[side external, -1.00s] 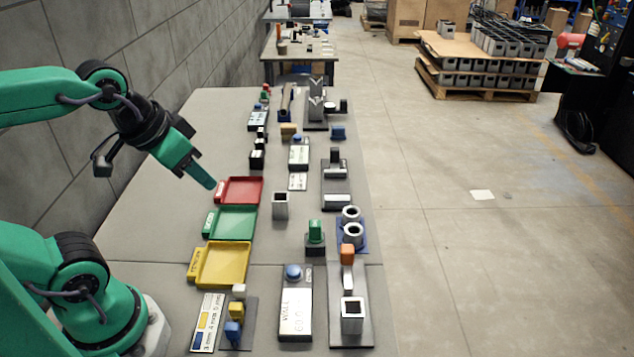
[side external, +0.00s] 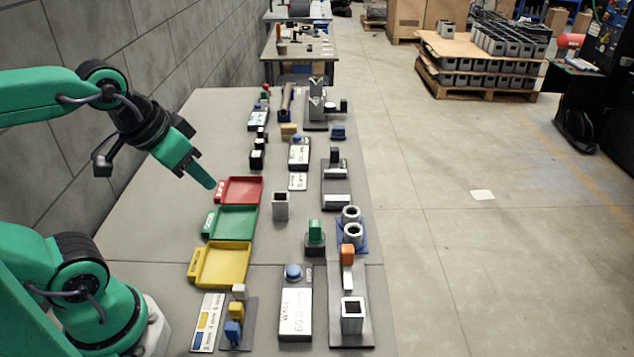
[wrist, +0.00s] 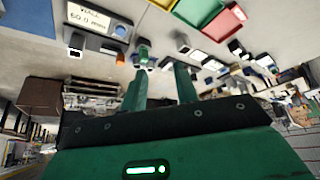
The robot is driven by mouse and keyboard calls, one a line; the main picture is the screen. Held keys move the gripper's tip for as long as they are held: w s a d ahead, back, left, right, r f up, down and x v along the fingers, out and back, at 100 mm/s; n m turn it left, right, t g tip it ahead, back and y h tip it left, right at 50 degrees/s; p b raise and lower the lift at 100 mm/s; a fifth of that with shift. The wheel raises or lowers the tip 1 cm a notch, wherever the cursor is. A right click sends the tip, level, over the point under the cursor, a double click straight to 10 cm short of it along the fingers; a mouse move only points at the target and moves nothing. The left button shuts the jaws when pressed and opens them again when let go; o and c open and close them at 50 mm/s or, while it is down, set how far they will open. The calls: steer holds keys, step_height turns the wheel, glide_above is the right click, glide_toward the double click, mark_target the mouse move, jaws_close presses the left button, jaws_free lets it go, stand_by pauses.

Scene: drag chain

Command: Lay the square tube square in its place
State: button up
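A grey square tube (side external: 280,207) stands upright with its dark open end up on the table, right of the trays. A second square tube (side external: 352,316) stands on a grey fixture plate (side external: 364,280) at the near right. I cannot tell which spot is the tube's place. My gripper (side external: 212,184) hangs above the table at the red tray's left edge, well apart from both tubes. In the wrist view its two green fingers (wrist: 162,75) stand apart with nothing visible between them.
Red (side external: 240,190), green (side external: 232,222) and yellow (side external: 222,265) trays lie left of the standing tube. A green block on a dark stand (side external: 315,238) and round tubes on a blue base (side external: 351,232) are to its right. A display box (side external: 296,310) is nearer.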

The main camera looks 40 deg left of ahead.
steer(key=o, duration=0.7)
steer(key=m+g, duration=0.5)
steer(key=m, duration=0.4)
glide_above(281, 206)
steer(key=a, duration=0.2)
step_height(281, 206, down, 15)
steer(key=shift+w+f+g, duration=0.3)
steer(key=shift+w+f, duration=0.2)
steer(key=shift+f, duration=0.3)
steer(key=shift+f, duration=0.1)
steer(key=shift+f, duration=1.2)
